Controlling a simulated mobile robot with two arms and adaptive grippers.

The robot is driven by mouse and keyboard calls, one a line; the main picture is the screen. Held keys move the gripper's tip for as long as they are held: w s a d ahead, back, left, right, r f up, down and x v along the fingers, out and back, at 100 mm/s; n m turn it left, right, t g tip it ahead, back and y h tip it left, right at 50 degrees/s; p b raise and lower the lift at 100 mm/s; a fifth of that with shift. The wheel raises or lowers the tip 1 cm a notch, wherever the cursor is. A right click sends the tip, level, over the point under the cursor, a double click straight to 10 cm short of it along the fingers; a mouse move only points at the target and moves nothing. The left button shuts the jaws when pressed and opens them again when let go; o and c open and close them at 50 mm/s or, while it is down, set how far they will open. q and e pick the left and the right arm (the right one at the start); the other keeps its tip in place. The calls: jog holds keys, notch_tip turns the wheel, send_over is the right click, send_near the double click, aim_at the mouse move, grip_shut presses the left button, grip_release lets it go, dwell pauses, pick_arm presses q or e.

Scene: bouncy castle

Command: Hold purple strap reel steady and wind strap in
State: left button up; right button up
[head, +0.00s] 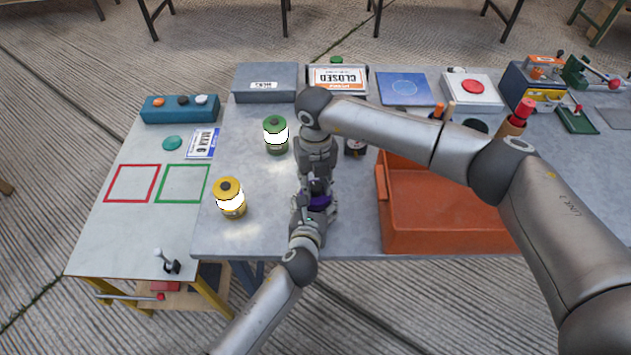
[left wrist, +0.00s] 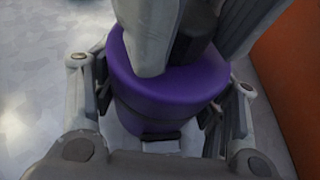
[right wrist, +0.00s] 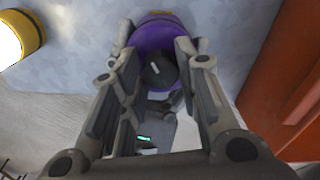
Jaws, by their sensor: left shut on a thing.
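The purple strap reel (head: 320,202) stands on the grey table near its front edge, mostly hidden by my grippers in the head view. My left gripper (left wrist: 158,112) is shut on the reel (left wrist: 168,92), one finger on each side of its round body. My right gripper (right wrist: 154,58) points down over the reel from above. Its fingers are apart, on either side of the black knob (right wrist: 161,70) on the reel's top, with gaps visible beside the knob. The right wrist view also shows the purple reel (right wrist: 150,38). I cannot make out a loose strap.
An orange-red bin (head: 440,240) stands close on the right. A yellow canister (head: 230,208) and a green canister (head: 277,147) stand to the left. A grey box (head: 265,84) and a closed sign (head: 338,80) are at the back. The tabletop between the yellow canister and the reel is clear.

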aim_at(316, 186)
jog(key=o, duration=0.4)
notch_tip(316, 186, up, 12)
jog(key=shift+r, duration=0.1)
dwell(0.4)
pick_arm(q)
jog(key=o, duration=1.4)
jog(key=shift+o, duration=0.2)
jog(key=shift+s, duration=0.1)
